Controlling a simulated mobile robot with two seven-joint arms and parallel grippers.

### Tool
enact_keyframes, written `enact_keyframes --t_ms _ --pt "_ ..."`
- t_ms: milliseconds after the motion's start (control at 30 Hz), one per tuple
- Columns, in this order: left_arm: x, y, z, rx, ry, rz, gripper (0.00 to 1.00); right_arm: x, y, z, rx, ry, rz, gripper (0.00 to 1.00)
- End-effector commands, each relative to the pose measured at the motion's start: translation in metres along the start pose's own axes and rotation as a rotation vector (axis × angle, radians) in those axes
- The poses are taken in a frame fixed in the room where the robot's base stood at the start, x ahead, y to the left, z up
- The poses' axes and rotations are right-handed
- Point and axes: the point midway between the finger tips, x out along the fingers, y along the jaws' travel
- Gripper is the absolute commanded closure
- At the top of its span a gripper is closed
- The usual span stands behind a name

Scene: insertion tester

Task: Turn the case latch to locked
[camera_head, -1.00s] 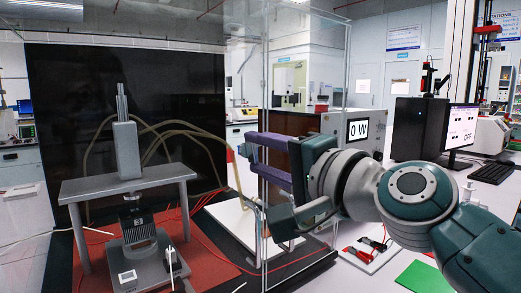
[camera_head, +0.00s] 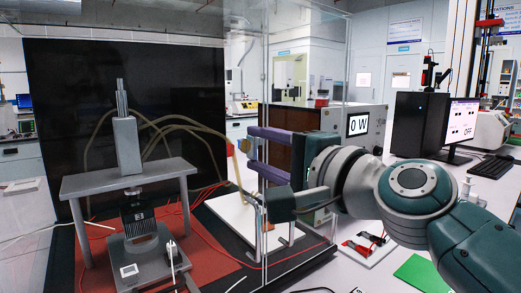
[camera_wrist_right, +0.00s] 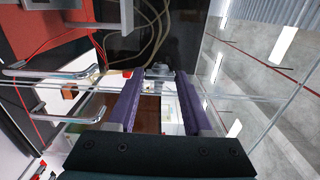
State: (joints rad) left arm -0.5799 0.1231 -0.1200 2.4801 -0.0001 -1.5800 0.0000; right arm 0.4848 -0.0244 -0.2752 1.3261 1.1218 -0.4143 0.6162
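The clear-walled case (camera_head: 300,60) encloses a test rig, with its front corner edges near the picture's middle. My right gripper (camera_head: 250,150) reaches in from the right to the case's side, its two purple fingers one above the other. In the right wrist view the gripper (camera_wrist_right: 158,76) is open, with a wide gap between the fingers. A small grey fitting (camera_wrist_right: 158,71) shows between the fingertips, possibly the latch; I cannot tell whether the fingers touch it. The latch is not clear in the head view. My left gripper is out of view.
A grey press stand (camera_head: 130,180) stands on a red mat (camera_head: 98,250) inside the case. Bent metal handles (camera_wrist_right: 60,72) are on the case near my right gripper. A power meter (camera_head: 357,127) reads 0 W. A monitor (camera_head: 461,125) and a green sheet (camera_head: 420,272) are at right.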

Motion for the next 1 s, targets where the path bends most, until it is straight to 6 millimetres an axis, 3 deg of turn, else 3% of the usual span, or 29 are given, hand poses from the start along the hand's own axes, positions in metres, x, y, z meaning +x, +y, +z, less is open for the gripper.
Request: enact_keyframes --t_ms 33,200,567,1000 --pt "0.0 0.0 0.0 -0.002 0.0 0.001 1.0 0.0 0.0 0.0 0.0 0.0 0.0 0.43" --pt "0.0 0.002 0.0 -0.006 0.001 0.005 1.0 0.0 0.0 0.0 -0.001 0.0 0.0 0.23" --pt "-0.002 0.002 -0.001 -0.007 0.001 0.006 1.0 -0.006 -0.001 0.0 -0.002 0.001 0.0 0.22" --pt "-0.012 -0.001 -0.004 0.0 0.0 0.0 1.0 -0.08 0.001 0.0 -0.004 0.001 0.002 0.22"
